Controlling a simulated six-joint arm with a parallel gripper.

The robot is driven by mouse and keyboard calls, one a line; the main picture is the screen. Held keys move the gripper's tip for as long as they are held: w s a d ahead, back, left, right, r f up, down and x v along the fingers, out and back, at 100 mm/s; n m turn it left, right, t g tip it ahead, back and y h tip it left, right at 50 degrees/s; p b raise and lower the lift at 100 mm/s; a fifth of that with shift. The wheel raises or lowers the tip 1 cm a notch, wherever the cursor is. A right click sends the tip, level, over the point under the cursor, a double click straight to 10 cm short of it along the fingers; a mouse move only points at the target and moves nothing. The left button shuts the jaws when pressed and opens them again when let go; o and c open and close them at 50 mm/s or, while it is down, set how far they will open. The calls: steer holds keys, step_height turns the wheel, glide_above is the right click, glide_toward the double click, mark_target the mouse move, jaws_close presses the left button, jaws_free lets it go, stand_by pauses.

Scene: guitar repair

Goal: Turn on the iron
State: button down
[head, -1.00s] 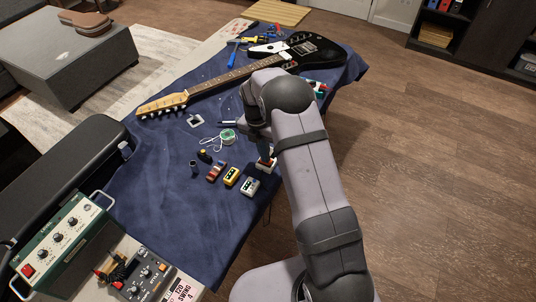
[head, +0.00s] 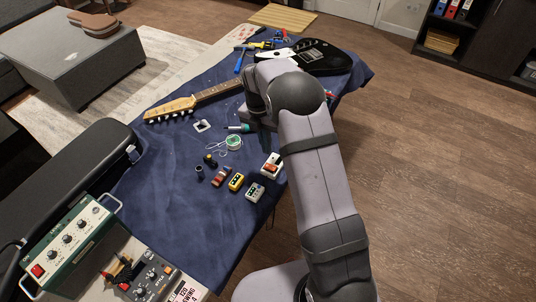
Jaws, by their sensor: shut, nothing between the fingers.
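A thin tool with a green handle (head: 240,128), which looks like the soldering iron, lies on the blue cloth, partly behind my arm. A small teal and red unit (head: 330,95) shows just right of my arm, mostly hidden by it; I cannot make out a switch on it. My gripper (head: 265,150) is shut and empty, pointing down over the cloth's right part. It is right of the green handle and above the white-and-red pedal in the picture. Its fingertips are small and dark, and I cannot tell their height above the cloth.
Several small pedals, including a yellow one (head: 236,181) and a white-and-red one (head: 271,164), sit near the right edge. A solder spool (head: 233,142) lies near the green handle. A green amplifier box (head: 70,240) stands front left.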

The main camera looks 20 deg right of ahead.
step_height(320, 180, up, 6)
steer(key=b, duration=0.1)
glide_above(274, 168)
steer(key=w+a, duration=0.3)
steer(key=shift+s+d+r, duration=0.1)
steer(key=shift+s+r, duration=0.05)
steer(key=shift+s+d+f+b, duration=0.1)
steer(key=shift+d+f+b, duration=0.15)
steer(key=shift+b, duration=0.8)
steer(key=shift+s+d+r+b, duration=0.25)
steer(key=shift+r+b, duration=0.15)
steer(key=shift+b, duration=0.4)
steer(key=shift+f, duration=0.1)
steer(key=f+p, duration=0.1)
steer(key=f, duration=0.3)
steer(key=s+d+f+p, duration=0.1)
steer(key=f, duration=0.4)
steer(key=f+p, duration=0.1)
steer(key=f, duration=0.3)
steer(key=shift+s+d+f, duration=0.2)
steer(key=shift+f, duration=0.15)
